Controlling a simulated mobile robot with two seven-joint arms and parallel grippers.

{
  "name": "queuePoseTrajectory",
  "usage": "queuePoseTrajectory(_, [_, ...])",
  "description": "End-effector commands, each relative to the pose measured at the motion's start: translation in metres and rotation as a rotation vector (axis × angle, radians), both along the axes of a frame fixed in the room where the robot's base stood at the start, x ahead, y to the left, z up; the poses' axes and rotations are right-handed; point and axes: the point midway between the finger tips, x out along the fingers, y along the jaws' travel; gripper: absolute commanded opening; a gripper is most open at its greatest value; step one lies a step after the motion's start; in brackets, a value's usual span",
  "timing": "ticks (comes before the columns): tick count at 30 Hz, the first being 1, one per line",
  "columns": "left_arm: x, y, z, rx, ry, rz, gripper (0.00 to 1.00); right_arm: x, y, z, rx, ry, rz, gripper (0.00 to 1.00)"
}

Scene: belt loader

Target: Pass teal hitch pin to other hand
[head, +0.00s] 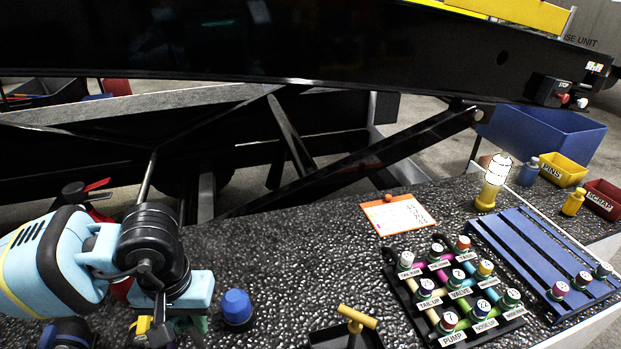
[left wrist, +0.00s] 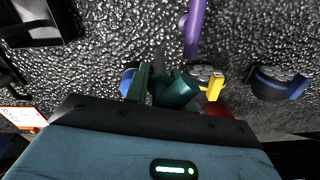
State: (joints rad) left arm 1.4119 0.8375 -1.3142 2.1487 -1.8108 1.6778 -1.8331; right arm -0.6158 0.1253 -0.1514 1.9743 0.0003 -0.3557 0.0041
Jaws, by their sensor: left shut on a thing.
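My left gripper (head: 172,322) is low over the bench at the lower left of the head view, pointing down. In the left wrist view, the left gripper (left wrist: 166,84) is shut on the teal hitch pin (left wrist: 178,92), whose dark teal round body shows between the green fingers. The pin's far end is hard to make out against the dark bench. In the head view the pin is mostly hidden by the gripper. My right gripper is in neither view.
A blue-capped item (head: 237,307) stands just right of the gripper. A yellow T-handle (head: 357,318) rises from a black tray. A rack of labelled caps (head: 431,318), an orange-edged card (head: 380,222), a blue slatted rack (head: 520,255) and a lamp (head: 492,183) lie farther right. Black machinery spans behind.

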Motion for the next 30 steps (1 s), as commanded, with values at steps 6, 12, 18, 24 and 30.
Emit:
queuePoseTrajectory(6, [0.007,0.017,0.007,-0.002,0.0,-0.04,0.0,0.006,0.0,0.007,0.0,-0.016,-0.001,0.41])
queuePoseTrajectory(12, [0.007,0.018,0.006,-0.001,0.002,-0.044,0.0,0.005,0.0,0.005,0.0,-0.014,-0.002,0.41])
queuePoseTrajectory(18, [0.007,0.016,0.007,-0.002,0.002,-0.048,0.0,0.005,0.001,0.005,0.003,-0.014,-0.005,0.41])
queuePoseTrajectory(24, [0.015,-0.002,0.017,-0.003,-0.001,-0.114,0.0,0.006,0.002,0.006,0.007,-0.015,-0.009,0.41])
queuePoseTrajectory(30, [0.032,-0.04,0.038,-0.002,-0.003,-0.257,0.0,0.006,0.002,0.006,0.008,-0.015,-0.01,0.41])
